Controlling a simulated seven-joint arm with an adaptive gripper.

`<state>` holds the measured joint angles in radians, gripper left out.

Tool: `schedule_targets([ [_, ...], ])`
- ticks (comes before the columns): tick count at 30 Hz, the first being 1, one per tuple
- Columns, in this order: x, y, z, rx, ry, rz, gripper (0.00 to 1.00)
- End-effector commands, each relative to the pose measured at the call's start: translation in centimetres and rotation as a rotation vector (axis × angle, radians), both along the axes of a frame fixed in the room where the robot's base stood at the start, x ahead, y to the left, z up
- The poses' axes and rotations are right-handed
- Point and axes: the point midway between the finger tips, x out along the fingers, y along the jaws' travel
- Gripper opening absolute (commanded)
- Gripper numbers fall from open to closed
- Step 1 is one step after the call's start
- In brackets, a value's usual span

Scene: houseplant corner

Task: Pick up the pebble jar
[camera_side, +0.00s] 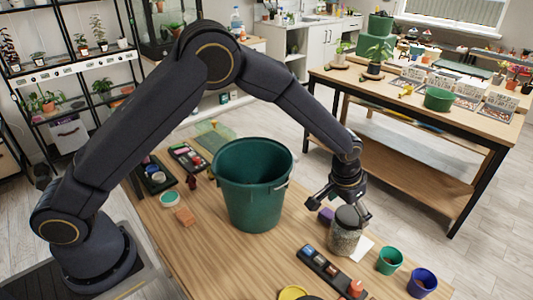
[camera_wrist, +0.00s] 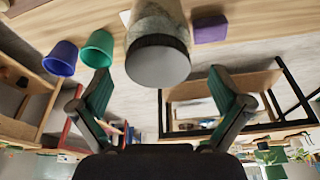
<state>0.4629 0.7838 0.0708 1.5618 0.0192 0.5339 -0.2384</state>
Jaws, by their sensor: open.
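The pebble jar (camera_side: 344,236) stands upright on the wooden table in the side view, right of the big green bucket. It is clear, filled with pebbles, and has a dark grey lid. My gripper (camera_side: 341,205) is at the jar's lid height, with its fingers spread. In the wrist view the jar (camera_wrist: 158,48) shows at the top centre, beyond and between the fingertips of my open gripper (camera_wrist: 160,88). Nothing is held. In the side view my fingers partly cover the area around the lid, so I cannot tell whether they touch it.
A green bucket (camera_side: 253,188) stands left of the jar. A small green pot (camera_side: 390,260) and a blue pot (camera_side: 422,282) stand to its right. A purple block (camera_side: 326,215) lies close behind it. A dark tray (camera_side: 328,268) with small items lies in front.

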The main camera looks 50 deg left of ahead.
Motion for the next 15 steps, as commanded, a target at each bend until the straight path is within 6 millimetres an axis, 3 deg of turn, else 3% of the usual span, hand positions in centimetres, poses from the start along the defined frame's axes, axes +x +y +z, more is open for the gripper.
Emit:
schedule_targets([
  [8,0.7,-0.2,-2.5,0.000,0.001,0.000,1.00],
  [15,1.9,-0.6,-5.9,0.000,0.001,0.001,1.00],
])
